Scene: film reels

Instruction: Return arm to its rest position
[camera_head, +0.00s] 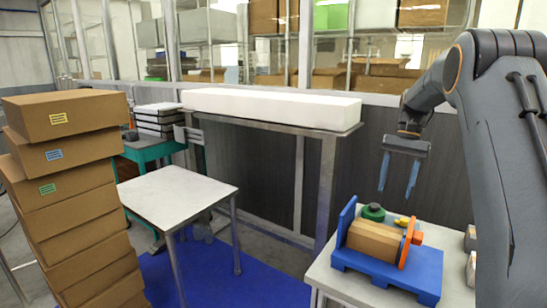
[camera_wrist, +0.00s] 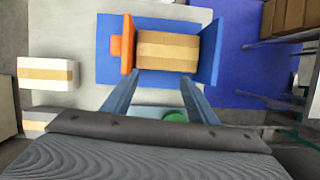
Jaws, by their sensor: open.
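My gripper (camera_head: 398,190) is open and empty, hanging above the right-hand table (camera_head: 327,278). Its two long blue-grey fingers point down, and they also show in the wrist view (camera_wrist: 158,100). Below it on that table is a blue holder (camera_head: 388,275) with an upright blue end wall at its left. A brown box with a lighter band (camera_head: 374,240) sits in the holder, between the blue wall and an orange upright piece (camera_head: 406,242). The box shows from above in the wrist view (camera_wrist: 167,52). The fingers appear apart from the box.
A green round thing (camera_head: 373,211) lies behind the box. Small taped boxes (camera_wrist: 47,74) lie at the table's side. A tall stack of cartons (camera_head: 75,200) stands left, beside an empty white table (camera_head: 178,192). A long white block (camera_head: 270,105) lies on a high shelf along the wall.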

